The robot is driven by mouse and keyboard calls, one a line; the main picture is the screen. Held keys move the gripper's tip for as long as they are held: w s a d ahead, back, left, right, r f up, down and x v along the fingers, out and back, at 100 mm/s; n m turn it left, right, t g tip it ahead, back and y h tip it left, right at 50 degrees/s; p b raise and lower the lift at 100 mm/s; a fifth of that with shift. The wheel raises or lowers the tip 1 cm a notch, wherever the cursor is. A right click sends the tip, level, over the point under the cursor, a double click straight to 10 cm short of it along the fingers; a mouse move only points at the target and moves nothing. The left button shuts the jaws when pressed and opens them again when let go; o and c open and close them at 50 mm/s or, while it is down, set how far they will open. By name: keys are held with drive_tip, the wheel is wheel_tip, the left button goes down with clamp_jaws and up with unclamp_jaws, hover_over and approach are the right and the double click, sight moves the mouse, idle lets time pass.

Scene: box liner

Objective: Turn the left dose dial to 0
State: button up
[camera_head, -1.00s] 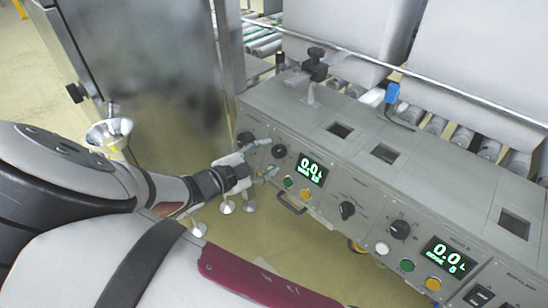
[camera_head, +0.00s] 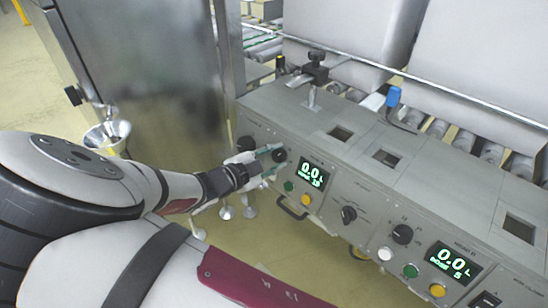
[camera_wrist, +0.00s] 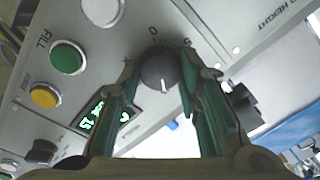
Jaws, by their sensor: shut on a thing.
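The left dose dial (camera_head: 279,155) is a dark round knob on the sloped front of the grey control panel. In the wrist view the dial (camera_wrist: 160,68) sits between the green-padded fingers of my gripper (camera_wrist: 163,95). The gripper is shut on it. Its white pointer line faces the bottom of the picture, away from the "0" and "5" printed above. In the head view my gripper (camera_head: 270,158) reaches the dial from the left. The left display (camera_head: 313,174) reads 0.0 L, with a smaller dose line that looks like 15.
Below the display are a green button (camera_head: 289,186) and a yellow button (camera_head: 306,199). A black selector knob (camera_head: 348,214) and the right dose dial (camera_head: 402,234) are further right. A panel handle (camera_head: 293,209) juts out below. A steel cabinet (camera_head: 165,75) stands at left.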

drive_tip(key=shift+n+p, duration=0.4)
drive_tip(key=shift+p, duration=0.1)
